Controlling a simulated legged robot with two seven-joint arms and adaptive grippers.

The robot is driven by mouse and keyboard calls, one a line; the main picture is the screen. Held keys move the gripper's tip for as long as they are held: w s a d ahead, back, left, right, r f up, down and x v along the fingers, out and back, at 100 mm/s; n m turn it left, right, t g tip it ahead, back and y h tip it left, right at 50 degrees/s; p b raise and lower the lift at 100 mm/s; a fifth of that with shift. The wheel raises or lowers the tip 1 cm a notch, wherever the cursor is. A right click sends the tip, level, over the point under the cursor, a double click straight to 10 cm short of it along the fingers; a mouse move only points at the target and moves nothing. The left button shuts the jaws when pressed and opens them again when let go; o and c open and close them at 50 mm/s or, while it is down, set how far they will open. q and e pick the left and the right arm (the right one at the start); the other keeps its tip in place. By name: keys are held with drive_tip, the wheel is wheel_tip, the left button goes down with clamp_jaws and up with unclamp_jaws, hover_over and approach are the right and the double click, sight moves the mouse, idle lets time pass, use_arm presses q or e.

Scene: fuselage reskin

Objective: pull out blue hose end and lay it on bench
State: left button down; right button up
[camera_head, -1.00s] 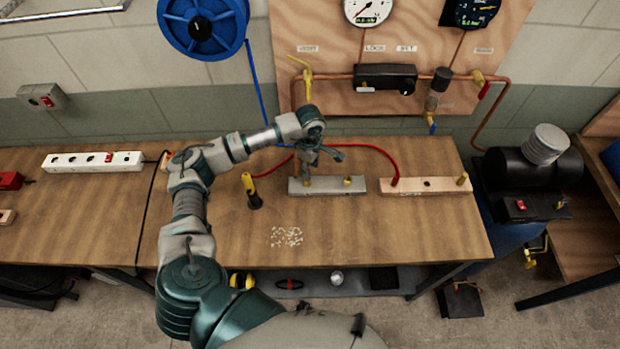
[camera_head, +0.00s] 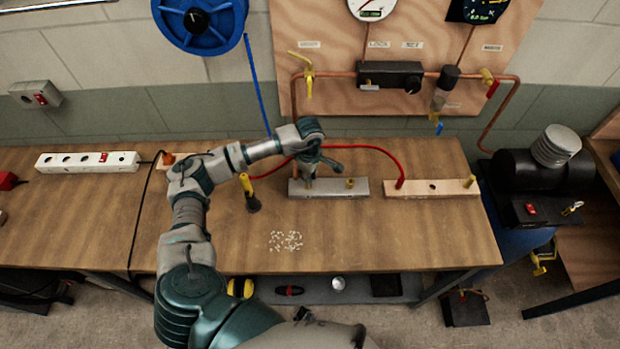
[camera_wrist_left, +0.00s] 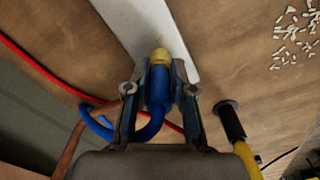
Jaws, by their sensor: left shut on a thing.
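The blue hose (camera_head: 258,90) hangs from the blue reel and runs down behind my left arm. My left gripper (camera_head: 312,172) is over the left part of the grey block (camera_head: 330,193) on the bench. In the left wrist view, the fingers of my left gripper (camera_wrist_left: 160,92) are shut on the blue hose end (camera_wrist_left: 158,88), which has a yellow fitting at its tip. The fitting is at the pale bar of the block (camera_wrist_left: 140,25); I cannot tell whether it is seated or free. The bench (camera_head: 390,235) has open wood in front. My right gripper is not in view.
A red hose (camera_head: 380,149) curves behind the gripper to a wooden block (camera_head: 430,188). A yellow-handled tool (camera_head: 249,190) stands left of the grey block. Small white pieces (camera_head: 285,241) lie in front. Copper pipes (camera_head: 293,95) rise behind. The front right bench is clear.

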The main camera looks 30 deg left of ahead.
use_arm(q)
drive_tip(key=shift+a, duration=0.3)
drive_tip(key=shift+w+a+r+p, duration=0.1)
drive_tip(key=shift+a+r+p, duration=0.1)
drive_tip(key=shift+r+p, duration=0.15)
drive_tip(key=shift+r, duration=0.2)
drive_tip(key=shift+d+r, duration=0.15)
drive_tip(key=shift+r, duration=0.3)
drive_tip(key=shift+r+p, duration=0.1)
drive_tip(key=shift+p, duration=0.2)
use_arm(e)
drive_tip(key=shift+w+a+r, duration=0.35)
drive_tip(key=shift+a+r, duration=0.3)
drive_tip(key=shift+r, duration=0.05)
use_arm(q)
drive_tip(key=shift+a+r, duration=0.1)
drive_tip(key=shift+a, duration=0.15)
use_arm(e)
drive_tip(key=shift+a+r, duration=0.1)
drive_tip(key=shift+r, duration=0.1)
use_arm(q)
drive_tip(key=shift+d+r+p, duration=0.2)
drive_tip(key=shift+r+p, duration=0.25)
drive_tip(key=shift+r, duration=0.35)
drive_tip(key=shift+d+r+p, duration=0.15)
drive_tip(key=shift+r+p, duration=0.25)
drive_tip(key=shift+r, duration=0.4)
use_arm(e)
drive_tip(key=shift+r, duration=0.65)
